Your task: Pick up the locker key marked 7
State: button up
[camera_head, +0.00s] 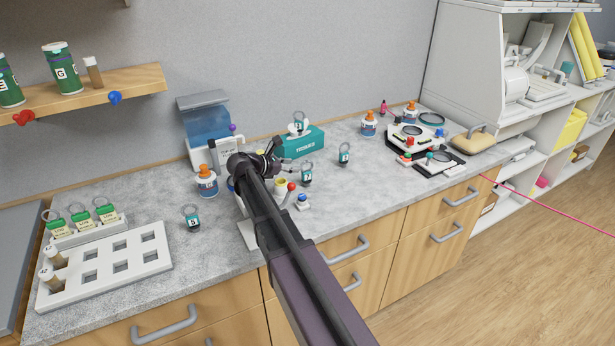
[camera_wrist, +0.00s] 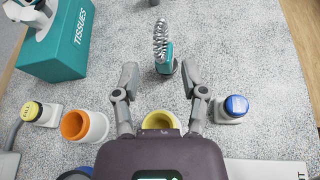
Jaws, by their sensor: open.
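Several teal locker keys with metal rings stand on small dark bases. One key (camera_head: 307,174) stands just right of my gripper (camera_head: 275,160) in the head view. It seems to be the teal key with a metal coil (camera_wrist: 165,58) ahead of my fingers in the wrist view. My gripper (camera_wrist: 160,80) is open and empty, and the key is just beyond its fingertips, between their lines. Another key (camera_head: 344,154) stands farther right. A key at left (camera_head: 192,218) seems to read 5. I cannot read a 7 on any.
The teal tissue box (camera_head: 302,145) stands behind the nearest key. A white rack (camera_head: 105,268) is at left.

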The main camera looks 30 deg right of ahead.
aim_at(302, 167)
jog(key=shift+f+b+x, duration=0.25)
jog(key=shift+b+x, duration=0.7)
jog(key=shift+x, duration=1)
jog(key=shift+w+d+f, duration=0.15)
jog(key=shift+w+d, duration=0.05)
jog(key=shift+d, duration=0.3)
grip_shut()
